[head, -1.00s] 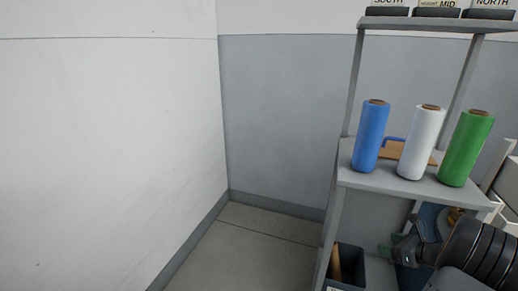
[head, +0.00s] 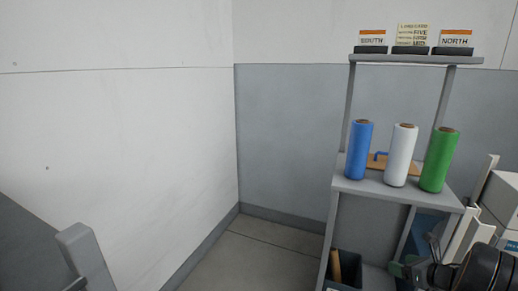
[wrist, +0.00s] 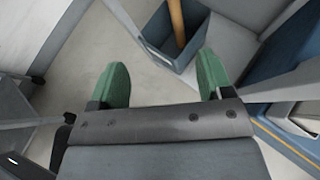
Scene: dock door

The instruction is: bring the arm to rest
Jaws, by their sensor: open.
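My gripper (wrist: 162,82) is in the wrist view with its two green-padded fingers spread wide and nothing between them. The grey floor shows beyond the fingers. In the head view my arm is at the lower right, in front of the shelf's lower part, and its end (head: 405,268) is small and partly hidden. In the wrist view a dark blue-grey bin (wrist: 165,45) with a wooden handle (wrist: 177,22) in it lies just past the right finger. I cannot tell the gap between them.
A grey shelf unit (head: 400,197) holds a blue roll (head: 358,150), a white roll (head: 401,156), a green roll (head: 439,160) and a wooden board. Signs stand on its top shelf. The bin also shows low in the head view (head: 331,284). Floor (head: 265,250) left of the shelf is clear.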

